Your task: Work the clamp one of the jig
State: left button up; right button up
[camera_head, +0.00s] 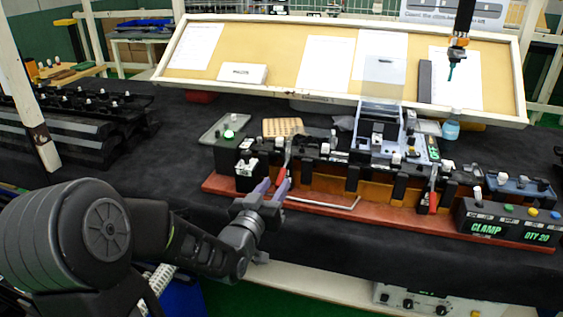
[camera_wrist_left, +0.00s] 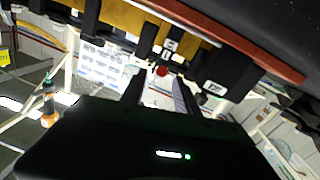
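The jig is a long row of black blocks and orange parts on a red base (camera_head: 385,218). A clamp (camera_head: 287,153) with a metal lever stands at its left part, and a similar clamp (camera_head: 433,192) with a red handle stands at its right part. My left gripper (camera_head: 272,187) is at the left clamp, its fingers apart and pointing at the jig. In the left wrist view, a red handle tip (camera_wrist_left: 162,71) shows between and just beyond the fingertips (camera_wrist_left: 160,92), with gaps on both sides. Contact cannot be told. My right gripper is not in view.
A control box (camera_head: 487,227) reading CLAMP and QTY 20 sits at the jig's right end. A bent metal rod (camera_head: 325,203) lies along the jig's front. A tilted board (camera_head: 285,70) stands behind, with a hanging tool (camera_head: 458,42).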

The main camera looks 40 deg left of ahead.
aim_at(278, 180)
pick_arm(q)
jog(key=shift+w+a+r+p, duration=0.1)
jog(key=shift+w+r+p, duration=0.1)
jog(key=shift+w+p, duration=0.15)
jog(key=x, duration=0.4)
jog(key=shift+w+a+f, duration=0.15)
jog(key=shift+w+f, duration=0.1)
jog(key=shift+w, duration=0.1)
grip_shut()
dwell(0.9)
